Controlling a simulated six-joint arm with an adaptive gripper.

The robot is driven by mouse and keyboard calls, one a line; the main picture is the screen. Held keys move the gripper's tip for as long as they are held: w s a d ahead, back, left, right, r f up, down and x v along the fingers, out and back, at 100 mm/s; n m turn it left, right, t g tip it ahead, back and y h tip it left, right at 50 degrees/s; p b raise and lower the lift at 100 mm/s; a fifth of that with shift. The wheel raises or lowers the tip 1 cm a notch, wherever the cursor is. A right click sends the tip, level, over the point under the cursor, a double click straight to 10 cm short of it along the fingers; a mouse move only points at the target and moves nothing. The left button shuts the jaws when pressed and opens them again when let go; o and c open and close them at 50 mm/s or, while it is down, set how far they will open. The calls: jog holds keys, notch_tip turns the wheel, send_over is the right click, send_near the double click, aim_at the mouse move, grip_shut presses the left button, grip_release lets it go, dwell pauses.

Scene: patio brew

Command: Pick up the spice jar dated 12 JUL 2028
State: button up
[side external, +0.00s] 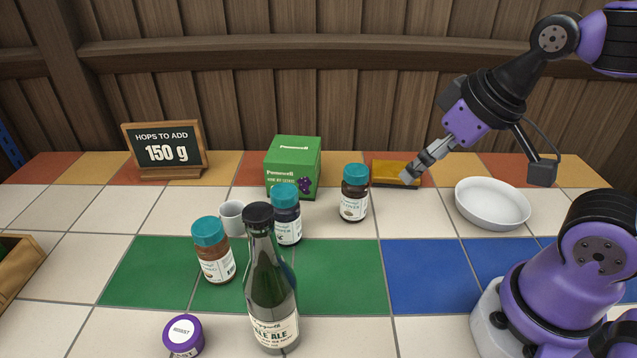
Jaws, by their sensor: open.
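Three spice jars with teal lids stand upright on the tiled table. One jar (213,250) with reddish-brown contents is at the left on the green tiles. A dark jar (287,216) stands in the middle, partly hidden by the bottle. A third brown jar (355,192), its label seeming to read clover or clove, stands farther right. A small purple-lidded jar (183,336) is at the front left. No date is readable on any of them. My gripper (411,177) is open and empty above the table, to the right of the third jar.
A tall green ale bottle (270,285) stands in front of the middle jar. Behind are a white cup (232,218), a green box (293,167), a "150 g" sign (166,150) and a brownish-yellow packet (390,173). A white bowl (492,204) is right. The blue tiles are partly clear.

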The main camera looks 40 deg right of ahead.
dwell(0.3)
jog(key=shift+o, duration=0.5)
